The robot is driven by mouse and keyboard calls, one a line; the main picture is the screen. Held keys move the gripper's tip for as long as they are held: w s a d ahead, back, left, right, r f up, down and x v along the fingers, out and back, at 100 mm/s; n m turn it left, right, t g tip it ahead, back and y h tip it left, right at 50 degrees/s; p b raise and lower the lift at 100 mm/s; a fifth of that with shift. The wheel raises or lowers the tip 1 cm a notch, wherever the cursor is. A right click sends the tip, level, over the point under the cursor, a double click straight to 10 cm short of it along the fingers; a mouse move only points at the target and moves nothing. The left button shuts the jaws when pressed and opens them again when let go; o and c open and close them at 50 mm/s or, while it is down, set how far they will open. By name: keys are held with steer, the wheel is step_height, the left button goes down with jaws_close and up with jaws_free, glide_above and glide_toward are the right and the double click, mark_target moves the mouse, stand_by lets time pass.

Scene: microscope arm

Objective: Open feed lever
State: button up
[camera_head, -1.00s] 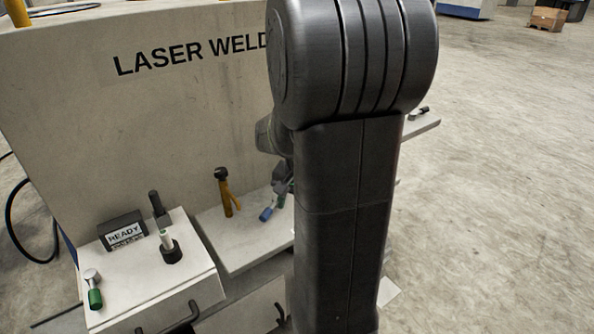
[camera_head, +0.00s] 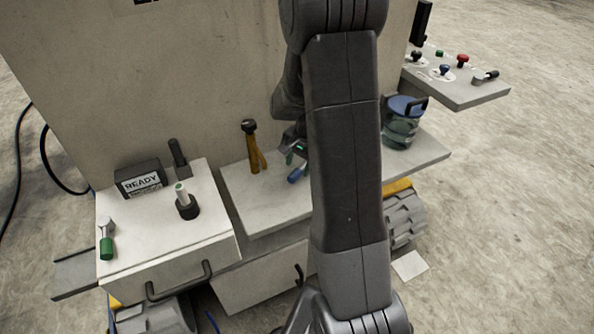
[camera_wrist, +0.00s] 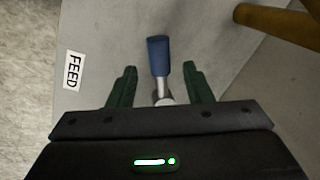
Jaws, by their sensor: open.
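The feed lever (camera_wrist: 158,58) has a blue grip on a short metal stem. In the wrist view it stands between the two green fingers of my gripper (camera_wrist: 160,85), with a gap on each side, and its blue end reaches past the fingertips. A white label reading FEED (camera_wrist: 73,71) lies to its left. In the head view the blue lever (camera_head: 297,173) shows on the middle shelf, beside my gripper (camera_head: 293,155), which is partly hidden by my arm. My gripper is open and holds nothing. The lever's base is partly hidden by the gripper body.
A yellow post with a black top (camera_head: 253,148) stands left of the lever. A box with a READY display (camera_head: 140,179) and a green-handled lever (camera_head: 106,240) is at left. A blue-lidded jar (camera_head: 402,122) stands right, below a panel with knobs (camera_head: 470,90).

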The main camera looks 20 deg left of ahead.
mark_target(296, 172)
steer(key=shift+w+a+f, duration=0.1)
steer(key=shift+a+f, duration=0.05)
steer(key=shift+f, duration=0.7)
steer(key=shift+a+f, duration=0.15)
steer(key=shift+f, duration=0.65)
jaws_close()
